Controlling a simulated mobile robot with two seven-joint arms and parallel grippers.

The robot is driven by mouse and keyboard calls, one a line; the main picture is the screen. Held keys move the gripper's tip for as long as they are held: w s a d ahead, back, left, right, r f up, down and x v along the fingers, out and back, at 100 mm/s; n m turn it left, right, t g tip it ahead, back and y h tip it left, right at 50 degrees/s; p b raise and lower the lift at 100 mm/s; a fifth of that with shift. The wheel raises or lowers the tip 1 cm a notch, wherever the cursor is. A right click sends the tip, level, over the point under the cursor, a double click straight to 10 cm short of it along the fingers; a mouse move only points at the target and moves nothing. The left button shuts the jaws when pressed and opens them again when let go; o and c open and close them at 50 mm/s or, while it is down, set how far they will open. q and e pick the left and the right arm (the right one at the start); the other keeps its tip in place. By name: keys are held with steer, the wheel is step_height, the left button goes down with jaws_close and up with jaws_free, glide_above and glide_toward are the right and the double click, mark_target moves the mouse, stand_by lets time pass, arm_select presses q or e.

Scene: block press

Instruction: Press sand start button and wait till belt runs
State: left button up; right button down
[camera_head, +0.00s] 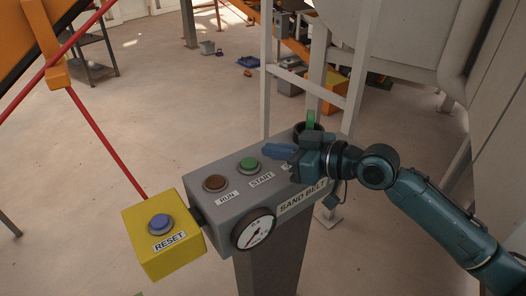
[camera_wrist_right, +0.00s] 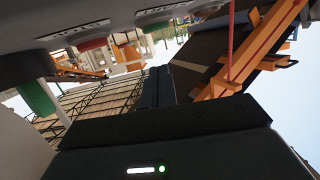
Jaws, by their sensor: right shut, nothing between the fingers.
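A grey control box (camera_head: 222,178) labelled SAND BELT stands on a grey post. Its top has a green START button (camera_head: 249,165) and a brownish-red RUN light (camera_head: 215,183), which looks unlit. My right gripper (camera_head: 268,150) is shut and empty, its bluish fingers pointing left just behind and right of START; I cannot tell its exact height, but it does not cover the button. A label right of START is mostly hidden by the gripper. In the right wrist view, the shut fingers (camera_wrist_right: 157,86) show below a red button (camera_wrist_right: 92,44) and a green one (camera_wrist_right: 155,27). My left gripper is not in view.
A yellow box (camera_head: 163,253) with a blue RESET button (camera_head: 160,224) adjoins the left side. A round gauge (camera_head: 254,230) is on the front. A green upright piece (camera_head: 310,120) stands behind my gripper. Pale frame posts (camera_head: 266,80) rise behind; open floor lies left.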

steer(key=b+v, duration=0.1)
steer(key=v, duration=0.5)
steer(key=shift+r, duration=0.15)
steer(key=h, duration=0.2)
glide_toward(271, 203)
steer(key=shift+m+g, duration=0.4)
steer(key=x, duration=0.4)
steer(key=shift+w+r, duration=0.15)
steer(key=shift+w, duration=0.15)
steer(key=s+d+f+m+g+h, duration=0.2)
steer(key=s+d+f+m+h, duration=0.25)
steer(key=s+d+f, duration=0.35)
steer(key=s+d+f+m+g+h, duration=0.2)
steer(key=s+d+f+m+h, duration=0.3)
steer(key=s+f, duration=0.45)
steer(key=w+a+f+n+t+y+p, duration=0.2)
steer(key=w+a+f+t, duration=0.1)
steer(key=w+a+t, duration=0.2)
steer(key=shift+a+t, duration=0.75)
steer(key=shift+t, duration=0.25)
